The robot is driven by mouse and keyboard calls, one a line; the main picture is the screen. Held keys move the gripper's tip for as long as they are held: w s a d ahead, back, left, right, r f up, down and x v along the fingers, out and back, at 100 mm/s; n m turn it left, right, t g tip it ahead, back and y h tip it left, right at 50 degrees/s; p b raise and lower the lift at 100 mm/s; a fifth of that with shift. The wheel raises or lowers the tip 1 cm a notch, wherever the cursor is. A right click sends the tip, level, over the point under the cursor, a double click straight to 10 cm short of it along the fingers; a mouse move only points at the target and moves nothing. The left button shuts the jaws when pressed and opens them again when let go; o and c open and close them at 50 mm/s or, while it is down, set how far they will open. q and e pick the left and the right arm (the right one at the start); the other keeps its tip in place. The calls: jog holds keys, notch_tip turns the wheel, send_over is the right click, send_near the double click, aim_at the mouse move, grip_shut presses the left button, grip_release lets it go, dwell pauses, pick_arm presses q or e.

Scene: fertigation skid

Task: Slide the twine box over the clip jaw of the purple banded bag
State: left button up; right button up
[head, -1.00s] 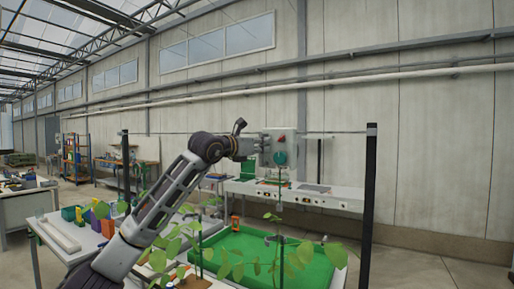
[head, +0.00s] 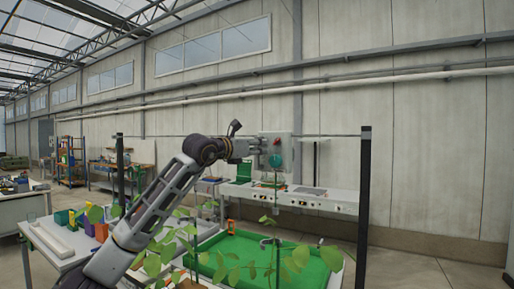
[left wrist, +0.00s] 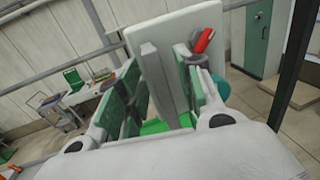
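My left gripper (head: 260,146) is raised in mid-air in the head view, at the left side of a pale grey box (head: 289,143) with a red part and a teal round part. This may be the twine box. In the left wrist view the finger pads (left wrist: 160,95) stand apart, on either side of pale grey upright plates (left wrist: 163,82). The box's pale face (left wrist: 180,32) is just behind them, with the red part at the right fingertip. Whether the pads press on the plates is unclear. I cannot make out the purple banded bag or its clip jaw. My right gripper is out of view.
A green tray (head: 312,272) lies below, with leafy plants (head: 160,255) in front. A dark post (head: 364,210) stands to the right, under a thin horizontal wire. A white bench (head: 325,202) is behind. Coloured containers (head: 75,219) stand on the left table. Floor is clear at far right.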

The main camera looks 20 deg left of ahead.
pick_arm(q)
jog(key=v, duration=1.2)
jog(key=shift+d+r, duration=0.15)
jog(key=shift+r, duration=0.05)
dwell(0.4)
